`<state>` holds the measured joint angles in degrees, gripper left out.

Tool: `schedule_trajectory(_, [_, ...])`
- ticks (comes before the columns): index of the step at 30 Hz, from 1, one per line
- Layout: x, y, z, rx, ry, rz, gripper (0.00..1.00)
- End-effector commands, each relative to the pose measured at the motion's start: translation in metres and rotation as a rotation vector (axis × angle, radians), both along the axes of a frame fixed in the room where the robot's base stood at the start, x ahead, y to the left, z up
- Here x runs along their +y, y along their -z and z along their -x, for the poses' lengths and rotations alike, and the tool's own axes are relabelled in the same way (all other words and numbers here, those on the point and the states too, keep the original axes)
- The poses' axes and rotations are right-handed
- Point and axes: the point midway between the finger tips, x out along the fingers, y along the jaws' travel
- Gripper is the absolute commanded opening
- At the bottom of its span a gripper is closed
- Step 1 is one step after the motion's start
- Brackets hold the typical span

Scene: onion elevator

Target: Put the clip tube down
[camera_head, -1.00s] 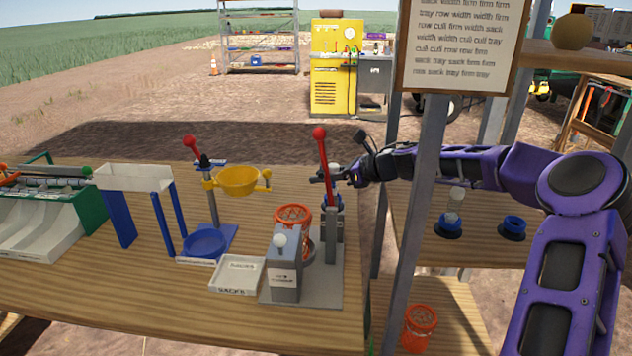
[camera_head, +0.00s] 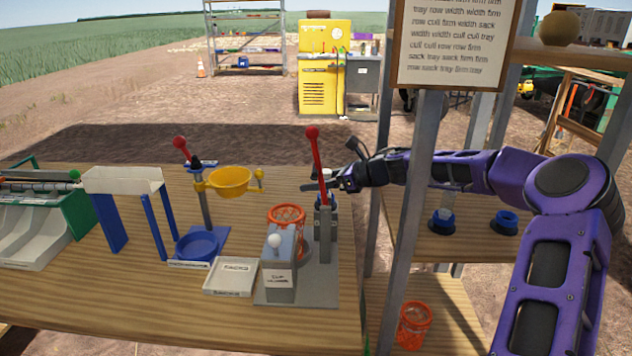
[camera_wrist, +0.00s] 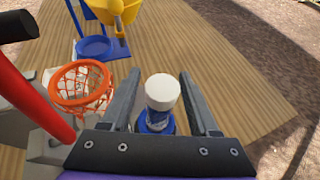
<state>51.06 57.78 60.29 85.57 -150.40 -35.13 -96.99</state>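The clip tube (camera_wrist: 163,94), with a white cap and blue lower part, stands between my gripper's fingers in the wrist view. A blue ring surrounds its foot. My gripper (camera_wrist: 161,76) is open, with a gap on each side of the tube. In the head view my gripper (camera_head: 340,184) is beside the red-knobbed lever of the grey clip machine (camera_head: 280,275). There the tube is mostly hidden behind the gripper and lever post; a bit of blue shows below.
The red lever (camera_head: 316,160) and orange basket (camera_head: 287,217) are close by. A yellow bowl (camera_head: 230,181) on a blue stand and a white tray (camera_head: 231,277) are farther left. A grey post (camera_head: 408,200) stands before my arm. Another tube (camera_head: 446,206) and a blue holder (camera_head: 506,221) are right.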

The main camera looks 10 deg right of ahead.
Motion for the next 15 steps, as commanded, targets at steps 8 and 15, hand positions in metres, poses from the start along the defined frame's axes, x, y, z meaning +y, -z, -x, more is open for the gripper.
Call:
schedule_trajectory(8, [0.000,-0.007,0.000,-0.002,-0.001,0.000,0.61])
schedule_trajectory(15, [-0.032,-0.023,0.020,0.000,0.003,0.004,0.61])
